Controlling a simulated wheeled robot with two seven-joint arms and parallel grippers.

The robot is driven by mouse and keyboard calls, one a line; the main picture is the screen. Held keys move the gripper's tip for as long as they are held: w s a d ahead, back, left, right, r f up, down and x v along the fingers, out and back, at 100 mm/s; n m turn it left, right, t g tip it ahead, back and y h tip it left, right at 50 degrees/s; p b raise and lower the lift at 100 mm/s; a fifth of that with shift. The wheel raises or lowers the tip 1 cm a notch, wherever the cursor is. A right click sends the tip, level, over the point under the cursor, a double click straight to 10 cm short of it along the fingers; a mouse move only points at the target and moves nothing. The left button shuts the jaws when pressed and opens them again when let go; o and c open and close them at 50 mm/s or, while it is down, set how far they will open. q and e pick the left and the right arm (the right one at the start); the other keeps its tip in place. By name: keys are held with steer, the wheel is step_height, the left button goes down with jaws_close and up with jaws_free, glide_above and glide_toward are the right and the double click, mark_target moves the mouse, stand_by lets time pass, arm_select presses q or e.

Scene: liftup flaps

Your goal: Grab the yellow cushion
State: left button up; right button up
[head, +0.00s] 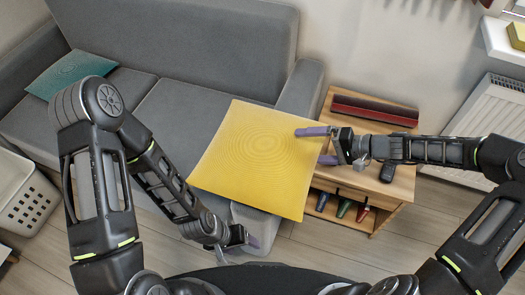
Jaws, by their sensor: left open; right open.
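The yellow cushion (255,150) is in the middle of the head view, in front of the grey sofa's right end, its lower part reaching past the seat edge. My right gripper (315,146) is open at the cushion's right edge, one purple finger overlapping the cushion's upper right side and the other by its right edge. Whether the fingers touch it I cannot tell. My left gripper (243,243) is open below the cushion's lower edge, apart from it in the picture, with its fingers partly hidden.
The grey sofa (180,110) holds a teal cushion (70,72) at its left end. A wooden cabinet (390,182) with a dark red item (375,109) on top stands right of the sofa. A white basket (25,195) is at the left, a radiator (490,115) at the right.

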steer(key=shift+a, duration=0.1)
steer(key=shift+c, duration=0.6)
steer(key=c, duration=1.7)
steer(key=shift+r, duration=0.1)
step_height(320, 180, up, 10)
steer(key=shift+f+p, duration=0.1)
steer(key=shift+p, duration=0.3)
